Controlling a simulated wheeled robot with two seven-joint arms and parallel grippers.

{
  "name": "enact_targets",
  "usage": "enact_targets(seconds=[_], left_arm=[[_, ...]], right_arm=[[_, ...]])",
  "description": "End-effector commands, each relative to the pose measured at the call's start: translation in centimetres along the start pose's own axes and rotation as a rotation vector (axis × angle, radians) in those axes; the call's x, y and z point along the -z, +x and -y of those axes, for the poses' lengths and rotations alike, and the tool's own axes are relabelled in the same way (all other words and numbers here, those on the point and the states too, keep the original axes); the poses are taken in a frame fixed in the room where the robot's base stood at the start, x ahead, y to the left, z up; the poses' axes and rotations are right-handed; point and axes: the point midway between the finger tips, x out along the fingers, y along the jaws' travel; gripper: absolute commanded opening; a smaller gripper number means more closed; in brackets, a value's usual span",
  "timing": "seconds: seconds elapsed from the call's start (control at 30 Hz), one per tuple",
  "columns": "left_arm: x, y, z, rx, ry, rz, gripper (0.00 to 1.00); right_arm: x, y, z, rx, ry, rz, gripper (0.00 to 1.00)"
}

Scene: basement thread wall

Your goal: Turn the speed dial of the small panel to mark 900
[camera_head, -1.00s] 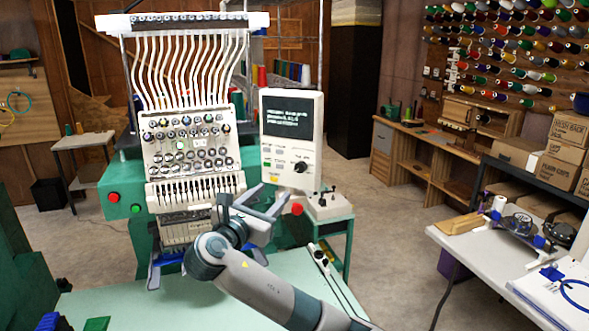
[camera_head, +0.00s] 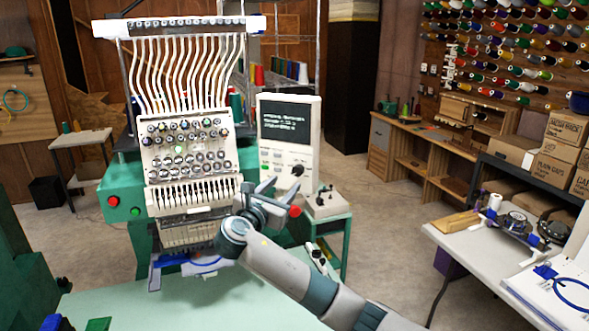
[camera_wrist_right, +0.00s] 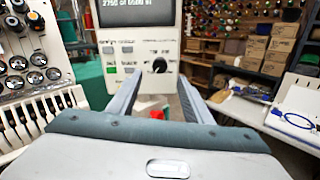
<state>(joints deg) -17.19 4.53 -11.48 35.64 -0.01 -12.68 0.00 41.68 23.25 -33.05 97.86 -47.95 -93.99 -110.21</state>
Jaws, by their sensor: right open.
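The small panel (camera_head: 309,135) is a white upright box with a dark screen, beside the embroidery machine. Its black round speed dial (camera_head: 297,170) sits low on the right of its face. The dial also shows in the right wrist view (camera_wrist_right: 159,65), with a pale pointer line; its marks are too small to read. My right gripper (camera_head: 281,187) is open and empty, in front of and just below the dial in the picture. In the right wrist view its two fingers (camera_wrist_right: 160,88) stand apart, with the dial above and between their tips. My left gripper is out of view.
The embroidery machine (camera_head: 190,140) with its needle heads stands left of the panel. A red button (camera_head: 295,211) shows close to the gripper. A green stand (camera_head: 335,226) with a small grey box (camera_head: 325,203) is to the right. A white table (camera_head: 470,248) stands at right.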

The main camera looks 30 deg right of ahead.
Motion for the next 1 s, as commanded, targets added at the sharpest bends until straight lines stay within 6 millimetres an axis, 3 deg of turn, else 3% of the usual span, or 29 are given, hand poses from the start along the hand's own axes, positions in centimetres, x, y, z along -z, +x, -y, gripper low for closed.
enact_targets(seconds=[0.3, 0.5, 0.97, 1.0], left_arm=[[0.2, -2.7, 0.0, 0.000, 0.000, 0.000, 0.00], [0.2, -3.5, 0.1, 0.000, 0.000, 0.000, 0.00], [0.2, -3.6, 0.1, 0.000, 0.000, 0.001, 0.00], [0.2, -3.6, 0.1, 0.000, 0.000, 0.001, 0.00]], right_arm=[[-0.3, 5.7, 0.0, 0.003, -0.003, 0.000, 0.45], [-0.2, 8.0, 0.0, 0.001, -0.001, 0.001, 0.45], [0.0, 8.9, 0.0, 0.000, 0.001, 0.000, 0.45], [0.0, 8.8, 0.0, 0.000, 0.001, 0.000, 0.38]])
